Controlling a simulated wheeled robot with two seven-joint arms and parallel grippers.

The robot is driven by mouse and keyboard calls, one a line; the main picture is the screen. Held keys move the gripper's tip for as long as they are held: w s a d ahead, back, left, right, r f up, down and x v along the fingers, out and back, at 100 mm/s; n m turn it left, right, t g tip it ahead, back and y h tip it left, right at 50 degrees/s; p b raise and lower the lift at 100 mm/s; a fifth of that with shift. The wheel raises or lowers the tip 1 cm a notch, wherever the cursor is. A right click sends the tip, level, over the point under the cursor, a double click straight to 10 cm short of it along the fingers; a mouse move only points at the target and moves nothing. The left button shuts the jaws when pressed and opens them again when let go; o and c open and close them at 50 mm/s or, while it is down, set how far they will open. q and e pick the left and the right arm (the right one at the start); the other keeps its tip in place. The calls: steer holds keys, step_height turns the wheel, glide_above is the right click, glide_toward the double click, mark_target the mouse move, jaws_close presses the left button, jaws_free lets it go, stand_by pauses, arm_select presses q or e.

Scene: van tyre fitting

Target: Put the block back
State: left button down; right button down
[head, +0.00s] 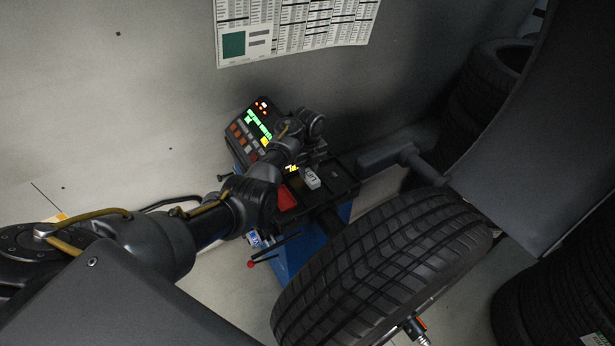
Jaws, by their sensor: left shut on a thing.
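The block (312,179) is small and pale, with dark marks on its face. It shows at the tray (338,194) of the wheel-balancing machine, right of a red piece. My left gripper (307,166) comes in over the back of the tray and is shut on the block. Its fingers are small and dark here and partly hidden by my own wrist. I cannot tell whether the block touches the tray floor. My right gripper is not in view.
A lit control panel (250,124) stands close behind my left wrist. A red piece (286,198) lies in the tray's left part. A large tyre (385,262) fills the space in front. A dark hood (545,120) hangs at right, near stacked tyres (478,95).

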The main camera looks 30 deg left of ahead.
mark_target(307, 172)
arm_select(q)
steer(key=shift+w+a+f, duration=0.1)
steer(key=shift+a+f, duration=0.05)
steer(key=shift+f, duration=0.75)
steer(key=shift+a+f, duration=0.15)
steer(key=shift+f, duration=0.75)
steer(key=c, duration=1)
jaws_free()
step_height(307, 172, up, 12)
steer(key=shift+d+r, duration=0.1)
